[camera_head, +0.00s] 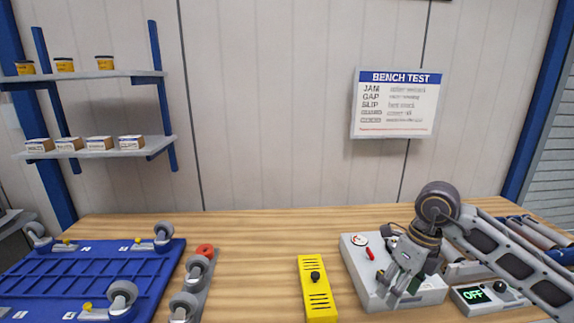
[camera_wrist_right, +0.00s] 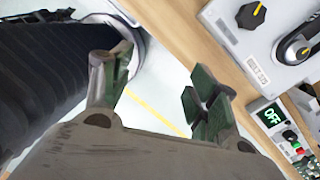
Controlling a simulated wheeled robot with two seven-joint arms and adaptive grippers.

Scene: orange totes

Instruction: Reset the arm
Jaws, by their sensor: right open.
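My right arm comes in from the right in the head view. Its gripper (camera_head: 397,285) points down over the front part of a white test unit (camera_head: 355,262) on the wooden bench. In the right wrist view the two fingers of my right gripper (camera_wrist_right: 155,92) stand apart, with green pads and nothing between them. The wrist view shows floor and a yellow line beyond the fingers, and the white unit (camera_wrist_right: 228,28) with a dial at upper right. My left gripper does not show.
A small box reading OFF (camera_head: 485,296) sits right of the unit. A yellow slotted block (camera_head: 318,290) stands left of it. A blue wheeled frame (camera_head: 95,265) and grey casters (camera_head: 195,275) fill the left. Bench wood (camera_head: 255,260) is bare between.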

